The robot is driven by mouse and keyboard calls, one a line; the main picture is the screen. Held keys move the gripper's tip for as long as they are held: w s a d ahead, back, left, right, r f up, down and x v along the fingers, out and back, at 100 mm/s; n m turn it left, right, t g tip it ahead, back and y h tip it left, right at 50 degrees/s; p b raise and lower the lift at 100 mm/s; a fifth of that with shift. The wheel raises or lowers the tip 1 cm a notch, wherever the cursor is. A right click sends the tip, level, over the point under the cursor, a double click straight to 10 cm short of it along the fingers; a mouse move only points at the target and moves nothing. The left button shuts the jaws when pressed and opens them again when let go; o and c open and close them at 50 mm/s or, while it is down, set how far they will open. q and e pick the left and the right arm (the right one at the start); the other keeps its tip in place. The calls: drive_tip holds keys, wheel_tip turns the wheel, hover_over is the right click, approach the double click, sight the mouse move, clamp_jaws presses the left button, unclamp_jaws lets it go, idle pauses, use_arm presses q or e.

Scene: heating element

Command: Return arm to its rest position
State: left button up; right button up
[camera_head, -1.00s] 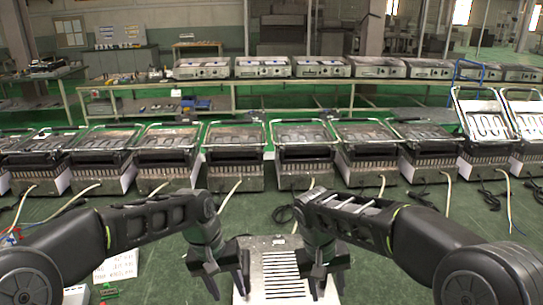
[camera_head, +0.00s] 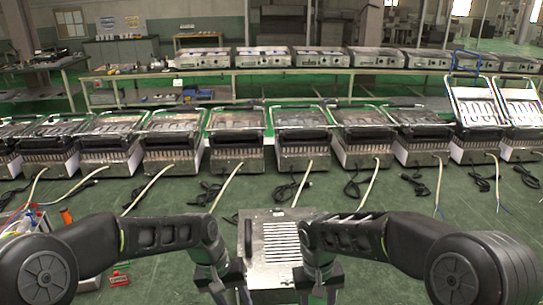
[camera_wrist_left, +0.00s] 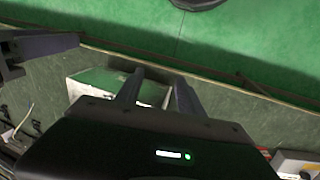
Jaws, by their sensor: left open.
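In the head view, my left arm comes in from the left and its gripper (camera_head: 228,290) hangs fingers-down near the bottom edge. It is open and empty. In the left wrist view, its two fingers (camera_wrist_left: 157,88) are apart, with a pale box-like surface beyond them and green floor behind. My right arm comes in from the right. Its gripper (camera_head: 319,290) hangs at a similar height, fingers apart, with nothing seen between them. Both arms are bent inward in nearly mirrored poses. The lowest ends of the grippers reach near the picture's bottom.
A metal box with a slotted top (camera_head: 268,222) stands between my grippers. A row of grill units (camera_head: 237,150) with trailing cables crosses the view ahead. A long bench (camera_head: 215,90) with more units stands behind. Red items (camera_head: 118,279) lie at lower left.

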use_arm(q)
drive_tip(key=s+d+f+h, duration=0.1)
drive_tip(key=s+f, duration=0.4)
drive_tip(key=f, duration=0.4)
drive_tip(key=s+d+f, duration=0.1)
drive_tip(key=s+f, duration=0.4)
drive_tip(key=f, duration=0.4)
use_arm(e)
drive_tip(key=s+a+f+y, duration=0.2)
drive_tip(key=s+f, duration=0.4)
drive_tip(key=f, duration=0.3)
drive_tip(key=s+a+f+y, duration=0.1)
drive_tip(key=s+f+y, duration=0.1)
drive_tip(key=s+f, duration=0.5)
use_arm(q)
drive_tip(key=s+f, duration=0.3)
drive_tip(key=s, duration=0.4)
drive_tip(key=s+f+n, duration=0.1)
drive_tip(key=s+f, duration=0.3)
drive_tip(key=s, duration=0.3)
drive_tip(key=shift+s+a, duration=0.15)
drive_tip(key=shift+a, duration=0.25)
use_arm(e)
drive_tip(key=s+f+m+y, duration=0.1)
drive_tip(key=s+f+m, duration=0.2)
drive_tip(key=s+f, duration=0.5)
drive_tip(key=s, duration=0.2)
drive_tip(key=shift+s+a+t, duration=0.3)
drive_tip(key=shift+s+a, duration=0.05)
drive_tip(key=shift+s, duration=0.05)
